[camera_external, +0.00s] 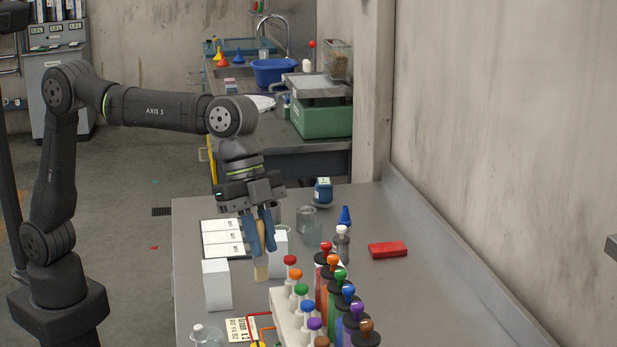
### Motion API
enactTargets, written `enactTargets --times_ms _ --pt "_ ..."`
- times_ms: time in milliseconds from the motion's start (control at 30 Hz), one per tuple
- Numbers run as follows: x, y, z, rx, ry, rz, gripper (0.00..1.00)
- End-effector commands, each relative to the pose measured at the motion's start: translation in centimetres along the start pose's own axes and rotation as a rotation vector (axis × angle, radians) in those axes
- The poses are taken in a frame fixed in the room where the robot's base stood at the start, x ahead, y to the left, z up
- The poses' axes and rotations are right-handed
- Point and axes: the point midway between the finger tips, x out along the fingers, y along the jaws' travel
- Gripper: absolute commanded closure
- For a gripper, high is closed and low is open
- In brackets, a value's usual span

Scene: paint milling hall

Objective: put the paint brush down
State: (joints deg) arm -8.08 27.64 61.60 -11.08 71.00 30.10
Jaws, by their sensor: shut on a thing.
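My gripper (262,242) points down over the grey worktop, left of its middle, with its two blue-grey fingers close together. It is shut on the paint brush (261,268), whose pale tan lower part shows just below the fingertips. I cannot tell whether the brush touches the worktop.
A rack (287,318) of bottles with coloured stoppers stands in front and to the right. Free worktop lies around a red block (388,250).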

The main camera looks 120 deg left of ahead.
Motion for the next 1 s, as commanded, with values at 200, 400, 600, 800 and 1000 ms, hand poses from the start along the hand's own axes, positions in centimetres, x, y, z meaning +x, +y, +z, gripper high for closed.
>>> enactTargets --times_ms 200,400,600,800,1000 --pt "8.6 7.2 3.1 0.027 -0.009 0.014 1.00" --pt "15.3 11.4 7.3 -0.007 -0.008 -0.001 1.00" --pt "18.8 13.6 10.3 -0.038 -0.004 -0.016 1.00" --pt "19.4 11.9 11.7 -0.055 -0.002 -0.022 1.00" --pt "18.8 8.3 12.9 -0.054 -0.001 -0.022 1.00"
